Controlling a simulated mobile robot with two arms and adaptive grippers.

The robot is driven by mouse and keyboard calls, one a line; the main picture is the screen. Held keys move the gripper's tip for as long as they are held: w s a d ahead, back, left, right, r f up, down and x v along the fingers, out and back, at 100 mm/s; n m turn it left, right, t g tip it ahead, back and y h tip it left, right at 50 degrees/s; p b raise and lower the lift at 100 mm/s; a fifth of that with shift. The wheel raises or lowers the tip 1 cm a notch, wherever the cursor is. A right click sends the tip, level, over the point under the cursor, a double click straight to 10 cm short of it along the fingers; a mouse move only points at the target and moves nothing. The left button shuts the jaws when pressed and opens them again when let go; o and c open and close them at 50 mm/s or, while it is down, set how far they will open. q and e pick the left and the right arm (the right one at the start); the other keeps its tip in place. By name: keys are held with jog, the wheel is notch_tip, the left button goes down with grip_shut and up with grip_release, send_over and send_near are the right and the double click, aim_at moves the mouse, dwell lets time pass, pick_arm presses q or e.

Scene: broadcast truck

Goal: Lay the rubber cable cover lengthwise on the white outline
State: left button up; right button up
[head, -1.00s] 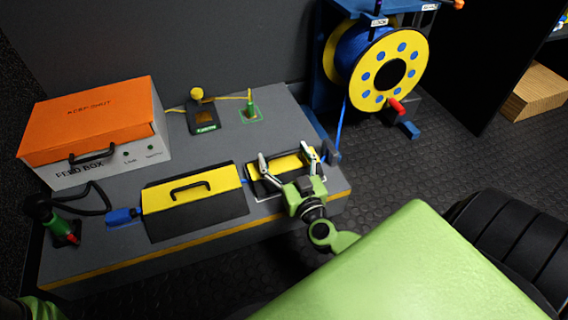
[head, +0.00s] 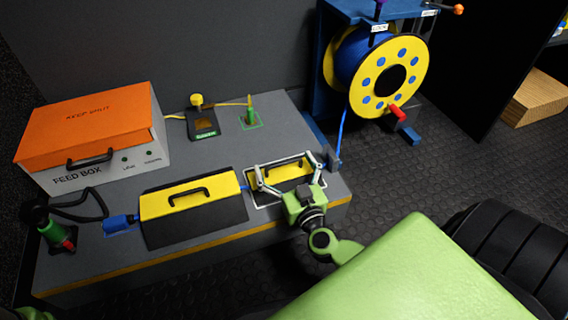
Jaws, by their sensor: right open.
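A short yellow-topped cable cover with black sides (head: 285,172) lies on the grey bench top, within a white outline (head: 250,193) near the front right edge. Its long side runs roughly along the outline. My right gripper (head: 287,166) is spread open over it, with one finger toward each end; whether they touch it I cannot tell. The gripper body hides the cover's front right part and some of the outline. A longer yellow and black cover with a black handle (head: 190,197) lies just left.
An orange-lidded feed box (head: 95,140) stands at the back left. A green connector (head: 50,230) and a blue plug (head: 120,222) are at the left. A cable reel (head: 375,75) with a blue cable stands behind right. The bench's yellow-striped front edge is close.

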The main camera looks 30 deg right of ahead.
aim_at(294, 184)
jog(key=shift+s+r+p, duration=0.15)
jog(key=shift+s+p, duration=0.2)
jog(key=p+v, duration=0.3)
jog(key=v, duration=0.3)
jog(key=shift+s+a, duration=0.1)
jog(key=shift+a, duration=0.05)
jog(key=shift+s+a, duration=0.1)
jog(key=shift+s, duration=0.2)
